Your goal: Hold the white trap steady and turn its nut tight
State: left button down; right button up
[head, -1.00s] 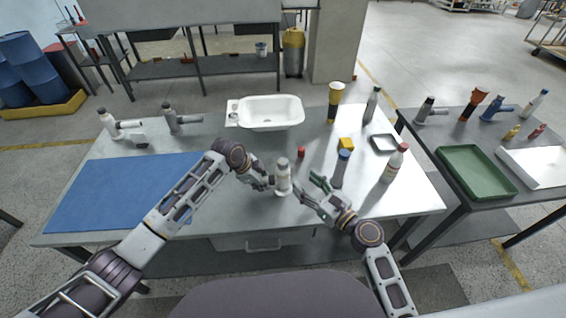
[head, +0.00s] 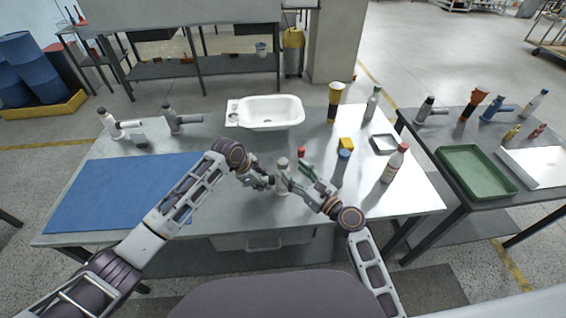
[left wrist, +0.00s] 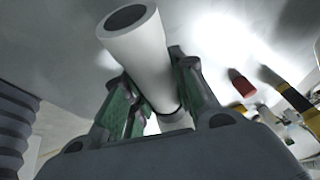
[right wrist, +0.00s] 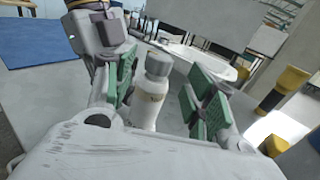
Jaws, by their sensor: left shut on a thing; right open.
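The white trap (head: 282,181) stands upright near the front middle of the table, with a grey nut (right wrist: 158,65) on top. My left gripper (head: 268,182) is shut on the trap from the left. In the left wrist view a white tube of it with a dark open end (left wrist: 127,18) rises between the green pads. My right gripper (head: 295,174) is open close to the trap's right side. In the right wrist view the trap's top and white body stand between its spread green pads, with gaps beside them. The trap's base is hidden there.
A blue mat (head: 120,190) covers the table's left. A white basin (head: 270,112) lies behind. Two other pipe fittings are at the back left.

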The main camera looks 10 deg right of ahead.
aim_at(287, 166)
jog(key=shift+x, duration=3.25)
jog(key=shift+c, duration=0.3)
jog(key=c, duration=1)
